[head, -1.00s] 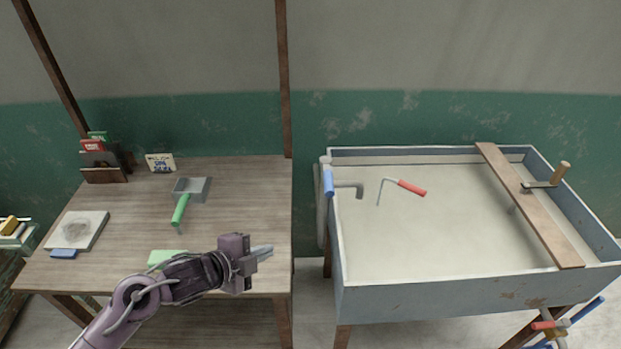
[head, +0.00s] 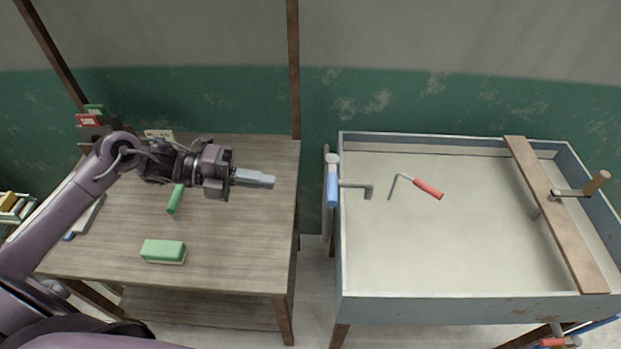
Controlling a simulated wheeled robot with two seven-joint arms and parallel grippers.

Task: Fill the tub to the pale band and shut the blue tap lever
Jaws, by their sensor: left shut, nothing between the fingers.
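The tub (head: 440,309) is a grey-blue trough on wooden legs at the right, with a pale interior. A pale strip (head: 440,148) runs along its inner back wall. I cannot make out a water level or any stream. The blue tap lever (head: 332,189) is at the tub's left rim, beside a grey spout (head: 358,186) reaching over the inside. My left gripper (head: 273,181) is shut and empty above the table, pointing right, left of the lever and apart from it. My right gripper is not in view.
A red-handled tool (head: 428,188) shows inside the tub, and a plank (head: 560,215) crosses its right side. A green block (head: 163,250) and a green-handled scoop (head: 175,199) lie on the wooden table (head: 235,255). A gap separates table and tub.

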